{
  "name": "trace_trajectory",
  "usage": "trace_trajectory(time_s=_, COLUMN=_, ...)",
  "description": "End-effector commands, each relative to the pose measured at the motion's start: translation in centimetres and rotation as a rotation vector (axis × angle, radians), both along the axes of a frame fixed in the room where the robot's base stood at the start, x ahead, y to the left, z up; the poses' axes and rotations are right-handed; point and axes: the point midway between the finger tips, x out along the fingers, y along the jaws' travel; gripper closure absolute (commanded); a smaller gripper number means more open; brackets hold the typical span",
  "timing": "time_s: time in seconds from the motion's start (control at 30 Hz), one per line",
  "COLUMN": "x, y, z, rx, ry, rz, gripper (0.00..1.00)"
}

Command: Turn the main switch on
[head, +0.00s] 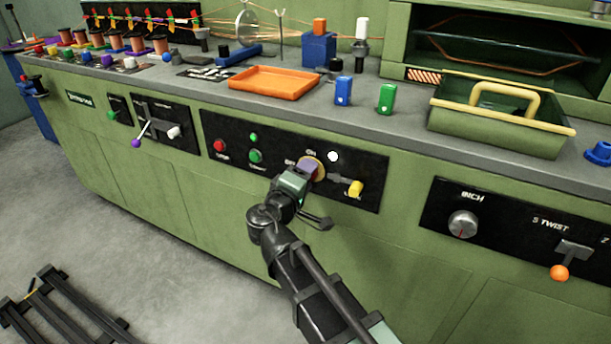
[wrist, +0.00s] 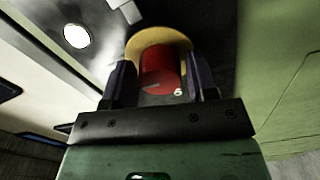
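The main switch is a red knob (wrist: 158,75) on a yellow disc (wrist: 150,40) in the wrist view, with a small white mark near its edge. In the head view the yellow disc (head: 319,175) shows on the black panel under an ON label, and my gripper covers the knob. My gripper (head: 309,171) is at the switch. In the wrist view its two dark fingers (wrist: 161,80) stand on either side of the red knob, with narrow gaps visible, so it looks open around the knob. Contact and the knob's exact setting cannot be told.
A round white lamp (head: 333,156) sits right of the switch, with a yellow-handled lever (head: 355,188) below it. Red (head: 219,146) and green (head: 256,156) buttons are to the left. An orange tray (head: 274,95) and a green toolbox (head: 500,135) stand on the counter above.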

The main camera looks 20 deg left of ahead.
Motion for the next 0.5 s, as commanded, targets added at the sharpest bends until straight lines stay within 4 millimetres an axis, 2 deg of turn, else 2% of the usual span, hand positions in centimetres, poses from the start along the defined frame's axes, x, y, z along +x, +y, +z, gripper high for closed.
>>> trace_trajectory(time_s=0.03, x=0.0, y=0.0, z=0.0, rx=0.000, ry=0.000, rz=0.000, gripper=0.39)
trace_trajectory(time_s=0.1, x=0.0, y=0.0, z=0.0, rx=-0.001, ry=0.000, rz=0.000, gripper=0.31)
trace_trajectory(time_s=0.37, x=-0.1, y=0.0, z=0.0, rx=-0.002, ry=-0.001, rz=0.001, gripper=0.31)
trace_trajectory(time_s=0.5, x=-1.8, y=0.3, z=0.0, rx=-0.002, ry=0.000, rz=0.002, gripper=0.31)
